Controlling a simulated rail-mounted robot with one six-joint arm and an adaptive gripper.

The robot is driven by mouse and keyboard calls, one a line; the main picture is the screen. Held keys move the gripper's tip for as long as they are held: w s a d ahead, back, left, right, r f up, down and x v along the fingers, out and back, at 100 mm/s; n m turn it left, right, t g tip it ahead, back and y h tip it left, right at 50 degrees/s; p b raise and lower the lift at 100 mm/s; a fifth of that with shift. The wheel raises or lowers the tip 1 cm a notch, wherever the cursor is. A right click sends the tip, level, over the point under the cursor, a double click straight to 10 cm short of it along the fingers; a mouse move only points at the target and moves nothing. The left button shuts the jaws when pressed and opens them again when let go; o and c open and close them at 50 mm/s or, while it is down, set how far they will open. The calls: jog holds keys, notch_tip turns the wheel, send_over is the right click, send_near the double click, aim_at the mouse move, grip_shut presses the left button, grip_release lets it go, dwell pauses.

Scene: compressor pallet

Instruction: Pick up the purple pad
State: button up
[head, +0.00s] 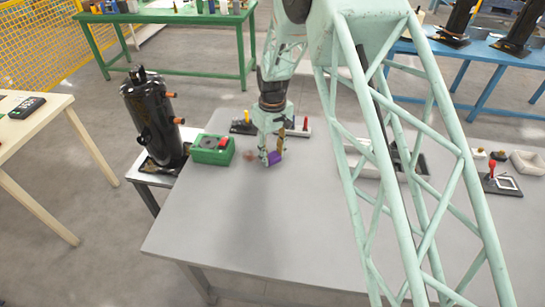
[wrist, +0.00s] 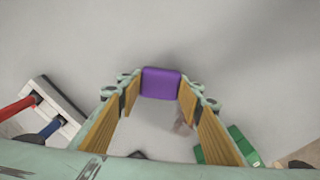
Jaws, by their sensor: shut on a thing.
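The purple pad (wrist: 160,83) is a small rounded block held between the fingertips of my gripper (wrist: 158,88) in the wrist view. The gripper is shut on it, with wood-coloured finger faces on both sides. In the head view the purple pad (head: 274,158) shows at the lower end of my gripper (head: 272,157), over the grey table. It seems to be above the table top, but the exact height is hard to tell.
A green box (head: 212,149) with a red part stands left of the gripper. A rack with coloured handles (head: 298,130) is behind it. A black compressor (head: 153,115) stands further left. Grey trays (head: 362,158) lie to the right. The table's front (head: 250,230) is clear.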

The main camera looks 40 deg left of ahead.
aim_at(273, 155)
jog(key=shift+r, duration=0.1)
jog(key=shift+r, duration=1.65)
jog(key=s+d, duration=0.3)
jog(key=s+d+r, duration=0.1)
jog(key=s+d, duration=0.3)
jog(key=s+d+p, duration=0.1)
jog(key=s+d, duration=0.3)
jog(key=shift+s+d+r, duration=0.15)
jog(key=shift+r, duration=0.1)
